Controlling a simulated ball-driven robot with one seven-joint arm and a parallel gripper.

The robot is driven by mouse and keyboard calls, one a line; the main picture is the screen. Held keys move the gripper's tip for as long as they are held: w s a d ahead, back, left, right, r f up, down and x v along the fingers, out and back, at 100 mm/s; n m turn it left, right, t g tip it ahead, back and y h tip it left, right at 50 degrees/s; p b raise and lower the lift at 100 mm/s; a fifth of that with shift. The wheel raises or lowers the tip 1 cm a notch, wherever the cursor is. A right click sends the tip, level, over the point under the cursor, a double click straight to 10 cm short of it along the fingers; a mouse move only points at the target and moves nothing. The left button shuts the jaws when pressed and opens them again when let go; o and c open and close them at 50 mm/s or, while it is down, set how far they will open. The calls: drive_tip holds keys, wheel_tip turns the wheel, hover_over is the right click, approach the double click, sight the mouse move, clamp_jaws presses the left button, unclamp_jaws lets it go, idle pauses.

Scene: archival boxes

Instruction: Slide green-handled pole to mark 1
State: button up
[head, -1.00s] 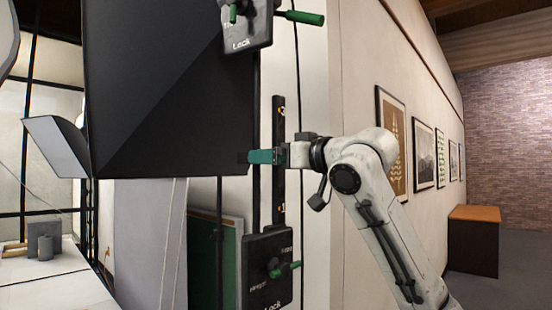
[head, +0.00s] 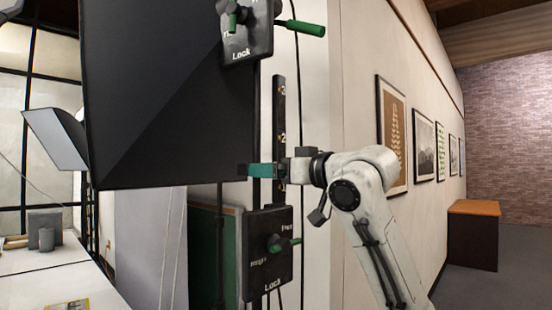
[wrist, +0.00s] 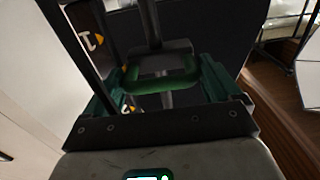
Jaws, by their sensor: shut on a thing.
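My gripper (head: 263,170) has teal fingers and reaches in from the right, level, at the black pole (head: 256,110) in the head view. In the wrist view my gripper (wrist: 160,88) is shut on a green handle (wrist: 162,84) fixed to the pole (wrist: 150,22). In the head view the handle is hidden by the fingers. A dark scale strip (head: 279,110) stands just right of the pole, with marks 3 and 2 readable above the gripper. In the wrist view mark 1 (wrist: 90,40) shows with a yellow pointer, to the handle's upper left.
A large black panel (head: 170,100) hangs left of the pole. Dark lock boxes with green levers sit above (head: 245,30) and below (head: 267,262) the gripper. A white wall with framed pictures lies right. A white table (head: 50,275) stands lower left.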

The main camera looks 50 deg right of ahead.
sight(258, 192)
wheel_tip(258, 192, down, 5)
drive_tip(key=shift+b, duration=0.65)
drive_tip(key=o, duration=1.2)
drive_tip(key=shift+s+r, duration=0.1)
drive_tip(key=shift+s, duration=0.45)
drive_tip(key=s+b, duration=0.1)
drive_tip(key=s, duration=0.8)
drive_tip(key=shift+s+d+b, duration=0.2)
drive_tip(key=shift+s+b, duration=0.15)
drive_tip(key=shift+b, duration=0.05)
